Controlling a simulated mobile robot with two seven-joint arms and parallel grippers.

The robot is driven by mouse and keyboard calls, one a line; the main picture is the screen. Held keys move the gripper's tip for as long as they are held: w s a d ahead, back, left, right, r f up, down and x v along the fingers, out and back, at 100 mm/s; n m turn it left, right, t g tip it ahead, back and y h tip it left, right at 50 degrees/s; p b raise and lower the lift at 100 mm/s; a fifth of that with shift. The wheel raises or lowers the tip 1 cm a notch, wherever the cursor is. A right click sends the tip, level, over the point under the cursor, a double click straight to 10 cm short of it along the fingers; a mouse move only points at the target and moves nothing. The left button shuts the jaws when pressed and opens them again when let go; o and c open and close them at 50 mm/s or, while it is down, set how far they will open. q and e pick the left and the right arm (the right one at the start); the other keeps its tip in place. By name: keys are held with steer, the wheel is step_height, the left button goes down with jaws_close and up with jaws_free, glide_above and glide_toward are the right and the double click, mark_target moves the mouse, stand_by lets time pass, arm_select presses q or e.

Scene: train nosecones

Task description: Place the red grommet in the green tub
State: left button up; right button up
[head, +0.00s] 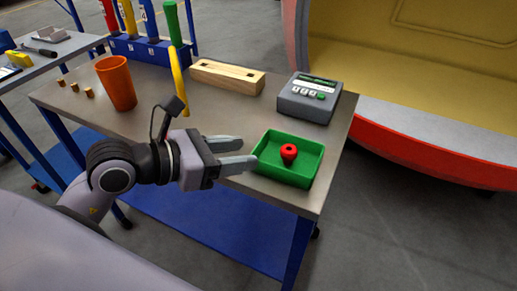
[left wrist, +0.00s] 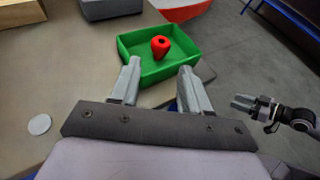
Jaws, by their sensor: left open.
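The red grommet (head: 288,152) is inside the green tub (head: 311,174), near its middle, with its hole facing up. In the left wrist view the red grommet (left wrist: 160,47) also shows within the walls of the green tub (left wrist: 190,65). My left gripper (head: 250,151) is open and empty, its fingers pointing at the tub's left side. In the left wrist view its two fingertips (left wrist: 160,67) are apart, with nothing between them. My right gripper (left wrist: 243,103) shows small at the right of that view; its jaw opening is unclear.
A grey keypad device (head: 309,97) stands behind the tub. A wooden block (head: 227,78), an orange cup (head: 117,84) and a yellow stick-like tool (head: 178,80) are farther left. The tub is near the table's (head: 325,155) right front corner. A large red-and-yellow shell (head: 430,135) stands beyond.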

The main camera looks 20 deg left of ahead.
arm_select(q)
steer(key=shift+p+v, duration=0.35)
steer(key=shift+v, duration=0.8)
